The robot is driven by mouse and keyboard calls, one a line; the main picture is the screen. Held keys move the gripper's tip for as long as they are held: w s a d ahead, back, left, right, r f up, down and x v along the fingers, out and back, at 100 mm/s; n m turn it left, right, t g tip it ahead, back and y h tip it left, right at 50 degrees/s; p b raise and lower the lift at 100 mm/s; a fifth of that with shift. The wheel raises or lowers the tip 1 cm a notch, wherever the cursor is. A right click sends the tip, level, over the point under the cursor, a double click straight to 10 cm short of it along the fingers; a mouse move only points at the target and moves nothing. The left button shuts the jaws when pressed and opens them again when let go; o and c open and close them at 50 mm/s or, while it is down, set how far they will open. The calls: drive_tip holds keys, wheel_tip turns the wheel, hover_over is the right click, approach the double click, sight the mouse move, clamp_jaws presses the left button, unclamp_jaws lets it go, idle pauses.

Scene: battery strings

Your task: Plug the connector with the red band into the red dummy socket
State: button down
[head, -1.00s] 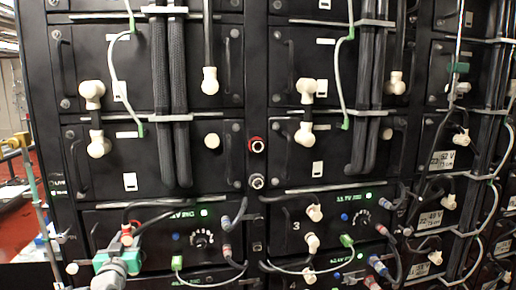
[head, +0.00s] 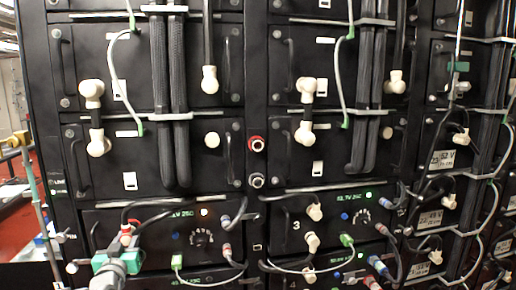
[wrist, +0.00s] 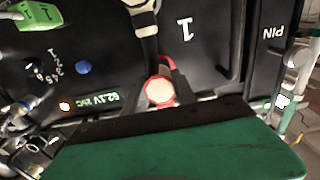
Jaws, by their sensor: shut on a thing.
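The connector with the red band is white and shows at the lower left of the head view (head: 126,239) and at the middle of the wrist view (wrist: 159,92). My gripper (head: 122,250), with a green body, is shut on it in front of the left lower module. In the wrist view my dark fingertips (wrist: 162,102) are on both sides of it. A dark cable runs up from it. I cannot tell whether its far end touches the module. The red dummy socket (head: 256,144) is on the dark post between the columns, up and right of my gripper, and looks empty.
A grey socket (head: 257,181) sits just below the red one. Black cable bundles (head: 172,100) and white connectors (head: 98,143) stand out from the modules above. A green plug (head: 177,262) and looped cables (head: 236,225) are to the right of my gripper.

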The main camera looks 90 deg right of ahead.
drive_tip(key=shift+s+a+b, duration=0.1)
drive_tip(key=shift+a+b, duration=0.4)
drive_tip(key=shift+a, duration=0.25)
drive_tip(key=shift+a, duration=0.25)
drive_tip(key=shift+s+a+b, duration=0.1)
drive_tip(key=shift+a+b, duration=0.25)
drive_tip(key=shift+a, duration=0.2)
drive_tip(key=shift+s+a+b, duration=0.2)
drive_tip(key=shift+a+b, duration=0.5)
drive_tip(key=shift+a, duration=0.55)
drive_tip(key=shift+s+a+b, duration=0.2)
drive_tip(key=shift+a+b, duration=0.45)
drive_tip(key=shift+a, duration=0.55)
